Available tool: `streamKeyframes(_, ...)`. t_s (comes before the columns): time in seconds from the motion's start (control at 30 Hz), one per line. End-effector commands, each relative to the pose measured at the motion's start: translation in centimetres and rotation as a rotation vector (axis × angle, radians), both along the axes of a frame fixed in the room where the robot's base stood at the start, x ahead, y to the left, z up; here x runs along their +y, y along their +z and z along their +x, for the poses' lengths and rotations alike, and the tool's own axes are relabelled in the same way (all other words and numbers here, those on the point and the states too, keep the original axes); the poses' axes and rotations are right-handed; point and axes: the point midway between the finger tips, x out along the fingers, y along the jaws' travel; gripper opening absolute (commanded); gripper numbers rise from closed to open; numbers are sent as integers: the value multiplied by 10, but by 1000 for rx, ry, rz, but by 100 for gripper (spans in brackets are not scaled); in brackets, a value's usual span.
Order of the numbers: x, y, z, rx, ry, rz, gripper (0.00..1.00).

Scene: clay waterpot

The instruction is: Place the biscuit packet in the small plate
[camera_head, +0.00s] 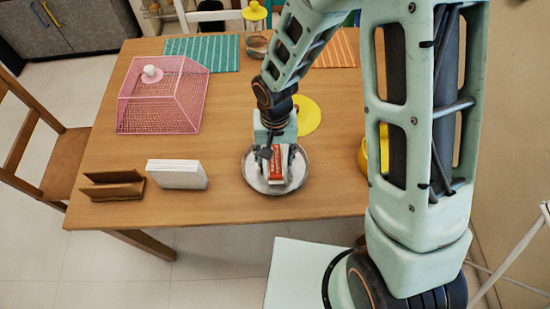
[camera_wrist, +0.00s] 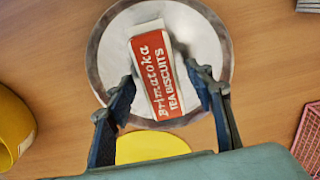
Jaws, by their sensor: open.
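The biscuit packet (camera_wrist: 163,72) is red and white with lettering reading "TEA BISCUITS". In the wrist view it lies over the inside of a round metal plate (camera_wrist: 98,58), between my gripper's two fingers. The fingers of my gripper (camera_wrist: 168,88) are spread, one on each side of the packet. In the head view my gripper (camera_head: 277,160) is low over the plate (camera_head: 249,181) near the table's front edge, and the packet (camera_head: 276,164) shows between the fingers. I cannot tell whether the packet rests fully on the plate.
A pink mesh cover (camera_head: 160,100) stands at the left of the wooden table (camera_head: 225,110). A white napkin holder (camera_head: 177,174) and a brown one (camera_head: 112,186) are left of the plate. A yellow disc (camera_head: 308,114) lies behind the plate, and a yellow pot (camera_wrist: 12,125) stands beside it.

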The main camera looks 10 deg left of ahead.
Motion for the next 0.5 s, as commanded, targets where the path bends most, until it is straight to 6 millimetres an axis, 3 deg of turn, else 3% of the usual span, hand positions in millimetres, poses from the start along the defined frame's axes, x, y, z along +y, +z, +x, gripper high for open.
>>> streamKeyframes(0.3,0,64,1,-4,-2,3,49)
streamKeyframes(0.5,0,95,0,-3,-1,1,49)
